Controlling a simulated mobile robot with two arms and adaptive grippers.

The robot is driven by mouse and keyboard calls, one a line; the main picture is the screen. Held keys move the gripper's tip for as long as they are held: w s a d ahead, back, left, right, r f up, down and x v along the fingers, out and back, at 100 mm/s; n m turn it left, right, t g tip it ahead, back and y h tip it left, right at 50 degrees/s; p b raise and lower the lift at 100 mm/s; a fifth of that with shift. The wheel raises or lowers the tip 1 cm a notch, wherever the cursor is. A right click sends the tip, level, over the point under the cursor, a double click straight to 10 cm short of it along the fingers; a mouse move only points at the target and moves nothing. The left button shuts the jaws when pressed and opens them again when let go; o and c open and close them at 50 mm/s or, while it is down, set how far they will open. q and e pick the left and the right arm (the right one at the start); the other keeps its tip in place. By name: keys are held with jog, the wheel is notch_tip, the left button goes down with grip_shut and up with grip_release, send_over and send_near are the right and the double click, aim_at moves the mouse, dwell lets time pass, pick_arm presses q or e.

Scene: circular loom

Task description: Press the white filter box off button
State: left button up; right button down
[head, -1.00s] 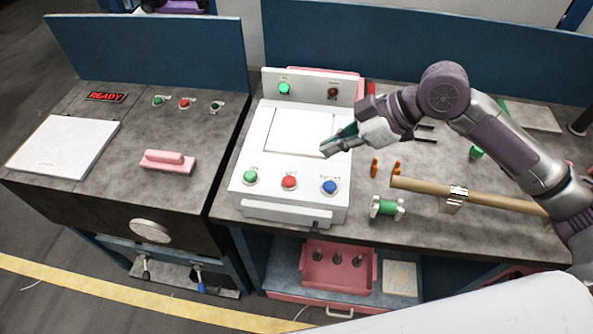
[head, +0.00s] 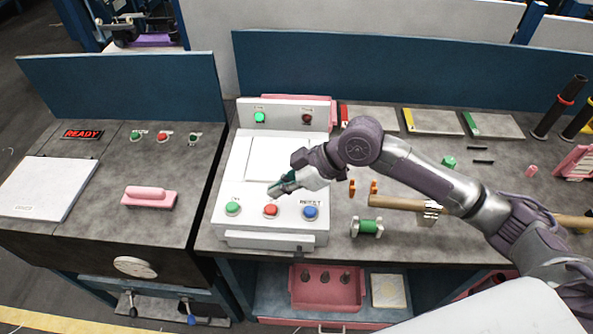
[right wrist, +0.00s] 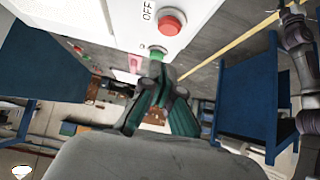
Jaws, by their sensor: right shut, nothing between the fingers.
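The white filter box (head: 262,183) stands on the workbench in the head view. Its front holds a green button (head: 233,209), a red button (head: 270,210) and a blue button (head: 310,212) in a row. In the right wrist view the red button (right wrist: 171,22) carries the label OFF, and the green one (right wrist: 157,51) shows partly behind the fingers. My right gripper (head: 274,191) is shut and empty, above the panel just behind the red button in the picture. Contact with the button is not visible. My left gripper is not in view.
A green lamp (head: 260,117) and a dark red lamp (head: 307,119) sit on the box's back panel. A green spool (head: 367,228) and a wooden rod (head: 395,203) lie to the right. A pink-handled block (head: 149,198) lies on the left bench.

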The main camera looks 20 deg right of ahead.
aim_at(266, 207)
jog(key=f, duration=0.1)
jog(key=f+p, duration=0.1)
jog(key=f, duration=0.1)
jog(key=shift+w+a+f, duration=0.1)
jog(key=shift+a+f, duration=0.2)
jog(key=shift+a, duration=0.1)
jog(key=shift+d+f, duration=0.1)
jog(key=shift+f, duration=0.35)
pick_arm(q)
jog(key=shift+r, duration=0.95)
pick_arm(e)
jog(key=shift+f, duration=0.1)
